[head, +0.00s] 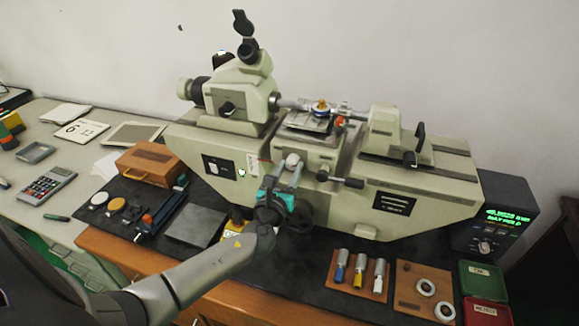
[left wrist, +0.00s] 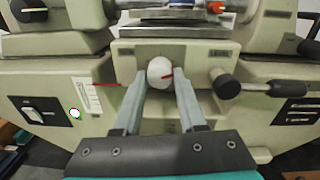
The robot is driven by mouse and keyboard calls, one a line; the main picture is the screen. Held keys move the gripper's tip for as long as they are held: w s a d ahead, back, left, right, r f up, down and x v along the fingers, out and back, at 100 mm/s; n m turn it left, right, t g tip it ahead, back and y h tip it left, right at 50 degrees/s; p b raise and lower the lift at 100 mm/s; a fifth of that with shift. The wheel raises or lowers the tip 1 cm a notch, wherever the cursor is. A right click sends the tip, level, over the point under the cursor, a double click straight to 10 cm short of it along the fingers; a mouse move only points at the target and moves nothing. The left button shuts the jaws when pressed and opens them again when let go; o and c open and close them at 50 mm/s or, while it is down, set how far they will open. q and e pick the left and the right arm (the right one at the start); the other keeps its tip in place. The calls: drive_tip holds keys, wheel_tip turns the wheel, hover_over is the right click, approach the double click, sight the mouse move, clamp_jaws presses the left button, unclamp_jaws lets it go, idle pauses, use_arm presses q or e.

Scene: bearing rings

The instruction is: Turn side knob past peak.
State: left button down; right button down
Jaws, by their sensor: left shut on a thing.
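The side knob (left wrist: 160,71) is a round white knob with a red mark on its face, on the front of the measuring machine (head: 258,150) below its stage. It also shows in the head view (head: 292,158). My left gripper (left wrist: 160,82) has its two grey fingers on either side of the knob and is shut on it. In the head view the left gripper (head: 289,168) reaches up to the machine's front from below. A green-lit display (head: 507,217) stands at the right; its text is too small to read surely. My right gripper is out of view.
A black-handled lever (left wrist: 226,87) sticks out just right of the knob. A red pointer and a small scale (left wrist: 93,96) are at its left. A wooden box (head: 147,163), a ring board (head: 424,291) and a board of cylindrical gauges (head: 358,277) lie on the bench.

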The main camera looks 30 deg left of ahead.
use_arm(q)
drive_tip(key=shift+m+p, duration=0.55)
drive_tip(key=shift+m, duration=1.45)
drive_tip(key=shift+c, duration=2.4)
unclamp_jaws()
drive_tip(key=shift+s, duration=0.15)
drive_tip(key=v, duration=1.5)
drive_tip(key=shift+b, duration=0.45)
drive_tip(key=shift+d, duration=0.1)
